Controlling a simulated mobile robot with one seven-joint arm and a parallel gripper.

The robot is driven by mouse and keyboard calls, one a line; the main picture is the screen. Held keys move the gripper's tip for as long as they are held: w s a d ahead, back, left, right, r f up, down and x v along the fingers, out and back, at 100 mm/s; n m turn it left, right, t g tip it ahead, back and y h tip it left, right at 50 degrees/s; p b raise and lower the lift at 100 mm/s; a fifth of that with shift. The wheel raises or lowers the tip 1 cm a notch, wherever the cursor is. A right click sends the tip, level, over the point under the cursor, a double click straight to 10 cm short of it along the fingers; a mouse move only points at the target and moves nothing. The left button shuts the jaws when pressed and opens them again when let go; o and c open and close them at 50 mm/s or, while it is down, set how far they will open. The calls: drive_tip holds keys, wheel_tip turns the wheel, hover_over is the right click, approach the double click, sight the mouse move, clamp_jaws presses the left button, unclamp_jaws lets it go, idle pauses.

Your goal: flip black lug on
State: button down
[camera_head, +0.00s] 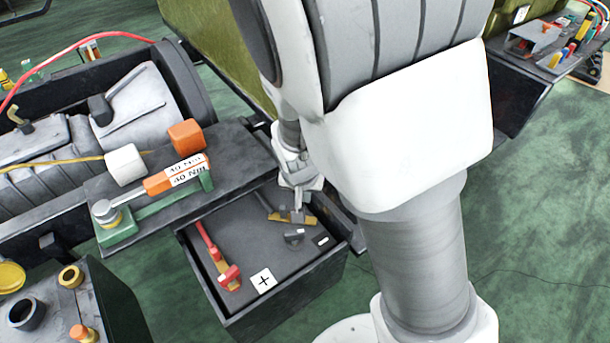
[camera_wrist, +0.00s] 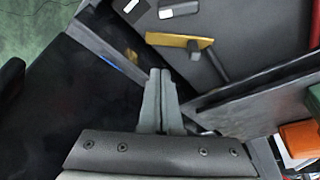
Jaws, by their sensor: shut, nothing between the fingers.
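The black lug (camera_head: 296,215) is a dark piece on a brass strip at the back right of an open grey box, near a minus label (camera_head: 321,240). In the wrist view the brass strip (camera_wrist: 172,41) lies ahead of my fingertips, with a dark block on it and a dark bar running from it. My gripper (camera_head: 298,203) is above the box's back right part, partly hidden behind my arm. In the wrist view my gripper (camera_wrist: 160,73) is shut and empty, apart from the strip. Whether it touches anything cannot be told from the head view.
The box (camera_head: 290,308) also holds a red lug (camera_head: 229,276) on the left and a plus label (camera_head: 263,280). A dark shelf with an orange-handled torque wrench (camera_head: 178,174) overhangs its left back. A small dark block (camera_head: 293,237) sits near the black lug.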

sight(307, 212)
drive_tip(key=b+x, duration=0.5)
drive_tip(key=x, duration=0.5)
idle(0.6)
